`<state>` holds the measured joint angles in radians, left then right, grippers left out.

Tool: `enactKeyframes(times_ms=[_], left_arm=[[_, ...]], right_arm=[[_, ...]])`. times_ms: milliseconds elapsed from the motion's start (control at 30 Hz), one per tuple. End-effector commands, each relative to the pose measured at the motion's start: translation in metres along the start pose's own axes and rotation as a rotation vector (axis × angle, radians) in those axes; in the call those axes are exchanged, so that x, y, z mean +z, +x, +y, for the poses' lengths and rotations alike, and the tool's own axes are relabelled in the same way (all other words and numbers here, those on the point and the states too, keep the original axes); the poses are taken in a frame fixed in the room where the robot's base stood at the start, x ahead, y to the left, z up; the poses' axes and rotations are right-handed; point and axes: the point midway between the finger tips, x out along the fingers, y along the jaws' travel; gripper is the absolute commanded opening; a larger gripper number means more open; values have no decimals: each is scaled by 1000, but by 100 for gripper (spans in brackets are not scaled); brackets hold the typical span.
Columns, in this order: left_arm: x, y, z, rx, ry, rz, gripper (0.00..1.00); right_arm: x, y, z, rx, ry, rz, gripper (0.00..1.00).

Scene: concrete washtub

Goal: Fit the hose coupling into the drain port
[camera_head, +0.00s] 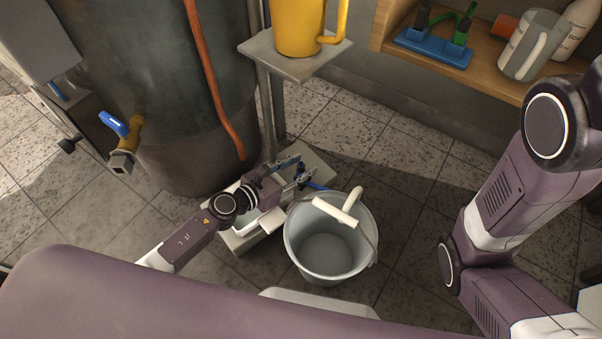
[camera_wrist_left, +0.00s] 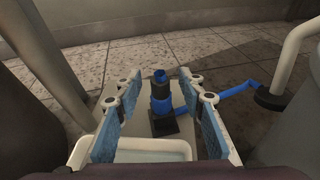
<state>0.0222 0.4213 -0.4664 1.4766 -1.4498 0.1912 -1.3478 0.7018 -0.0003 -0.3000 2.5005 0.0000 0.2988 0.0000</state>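A blue and black upright fitting, which looks like the hose coupling (camera_wrist_left: 160,93), stands on a low pale stand (camera_head: 318,163) in the left wrist view. A blue tube (camera_wrist_left: 238,88) shows to its right. My left gripper (camera_head: 294,170) is over the stand, open. In its wrist view the two blue-padded fingers (camera_wrist_left: 160,84) are on either side of the fitting, with visible gaps. A brass tap with a blue lever (camera_head: 113,123) and a square outlet (camera_head: 121,162) sits low on the tank; I cannot tell whether this is the drain port. My right gripper is out of view.
A grey bucket (camera_head: 301,244) stands right of the stand, with a white handle (camera_head: 335,212) above it. A white tray (camera_wrist_left: 150,151) is near the fitting. An orange hose (camera_head: 208,75) hangs down the tank (camera_head: 150,60). A yellow jug (camera_head: 297,27) stands on a raised shelf.

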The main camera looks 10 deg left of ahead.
Motion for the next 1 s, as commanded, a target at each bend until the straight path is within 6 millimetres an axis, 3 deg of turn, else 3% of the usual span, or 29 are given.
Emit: enactKeyframes(times_ms=[267,600,1000], left_arm=[[0,2,0,0,-1,1,35],[0,2,0,-1,-1,1,0],[5,1,3,0,0,0,0]], right_arm=[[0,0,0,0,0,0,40],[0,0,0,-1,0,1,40],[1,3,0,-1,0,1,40]])
